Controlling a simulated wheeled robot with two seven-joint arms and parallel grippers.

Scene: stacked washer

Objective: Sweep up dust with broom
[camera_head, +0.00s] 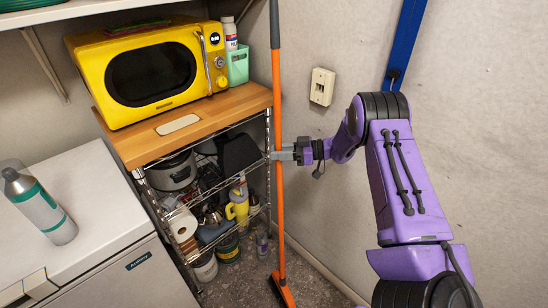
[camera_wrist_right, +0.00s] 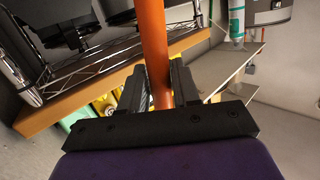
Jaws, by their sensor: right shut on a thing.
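The broom (camera_head: 278,110) is upright, with a long orange handle, a dark grey upper part and an orange head (camera_head: 284,294) at the bottom edge of the head view. My right gripper (camera_head: 281,155) is shut on the broom handle about halfway up, beside the shelf's right post. In the right wrist view the orange handle (camera_wrist_right: 154,45) runs between the two dark fingers of the right gripper (camera_wrist_right: 157,90). The broom head meets the grey speckled floor (camera_head: 318,285), though its lower end is cut off. No dust can be made out. My left gripper is not in view.
A wire shelf (camera_head: 262,185) with a wooden top stands just left of the broom, holding a yellow microwave (camera_head: 150,75) and several household items. A white appliance (camera_head: 95,195) with a bottle (camera_head: 40,205) is at left. The wall with an outlet (camera_head: 321,87) is close behind.

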